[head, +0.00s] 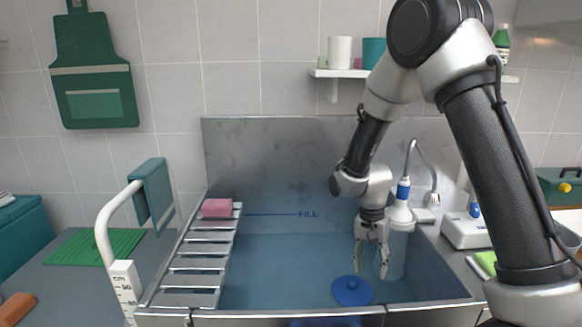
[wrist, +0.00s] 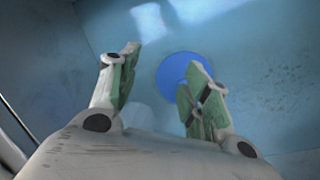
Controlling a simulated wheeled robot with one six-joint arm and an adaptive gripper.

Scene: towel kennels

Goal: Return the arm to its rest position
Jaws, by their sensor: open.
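My arm reaches in from the right of the head view and bends down into a steel tub (head: 290,268). My gripper (head: 370,262) points down inside the tub, its two fingers apart with nothing between them. In the wrist view the green-padded fingers of my gripper (wrist: 160,95) are also spread. A blue round disc (head: 352,291) with a knob lies on the tub floor below and slightly left of the fingers. The disc (wrist: 172,78) is partly hidden behind the right finger in the wrist view.
A slatted rack (head: 196,264) with a pink sponge (head: 217,208) lines the tub's left side. A white rail (head: 104,228) holds a teal towel (head: 153,196). A shelf (head: 345,73) hangs behind my arm.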

